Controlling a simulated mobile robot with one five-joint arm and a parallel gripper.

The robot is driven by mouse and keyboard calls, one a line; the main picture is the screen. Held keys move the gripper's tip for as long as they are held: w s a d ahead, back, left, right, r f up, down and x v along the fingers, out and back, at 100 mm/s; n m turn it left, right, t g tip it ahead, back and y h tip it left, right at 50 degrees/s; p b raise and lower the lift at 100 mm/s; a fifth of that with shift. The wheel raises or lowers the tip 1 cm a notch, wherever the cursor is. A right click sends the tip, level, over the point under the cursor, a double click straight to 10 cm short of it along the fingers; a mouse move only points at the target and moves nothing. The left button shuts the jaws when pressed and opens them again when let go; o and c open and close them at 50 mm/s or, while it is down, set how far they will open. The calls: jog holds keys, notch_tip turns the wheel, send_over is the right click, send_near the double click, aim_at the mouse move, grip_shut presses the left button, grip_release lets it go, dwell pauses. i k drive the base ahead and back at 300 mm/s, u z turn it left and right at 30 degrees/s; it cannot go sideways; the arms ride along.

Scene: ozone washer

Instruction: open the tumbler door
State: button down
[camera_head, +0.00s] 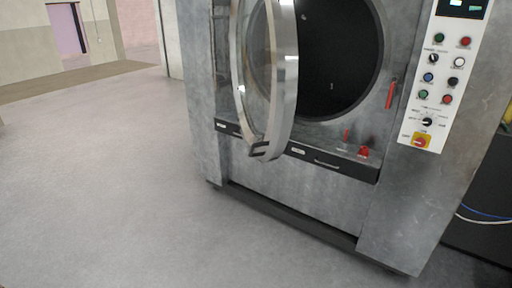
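The tumbler door (286,85) is a round glass door with a thick metal rim. It stands swung out from the grey washer (203,110), seen nearly edge-on, at the left of the round opening. A dark latch or handle (259,149) shows at the rim's lower edge. The dark drum opening (338,55) is uncovered on its right side, and its inside is too dark to make out. A red handle (391,94) sits on the front, right of the opening. My gripper is not in view.
A white control panel (436,75) with several buttons and knobs is at the right. A dark drawer strip (325,162) runs below the opening. Cables (484,216) lie at the far right. The grey floor (100,200) left and front is clear. A doorway (68,32) is far back.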

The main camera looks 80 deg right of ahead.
aim_at(283, 24)
jog(key=k, duration=0.75)
jog(key=z, duration=1.2)
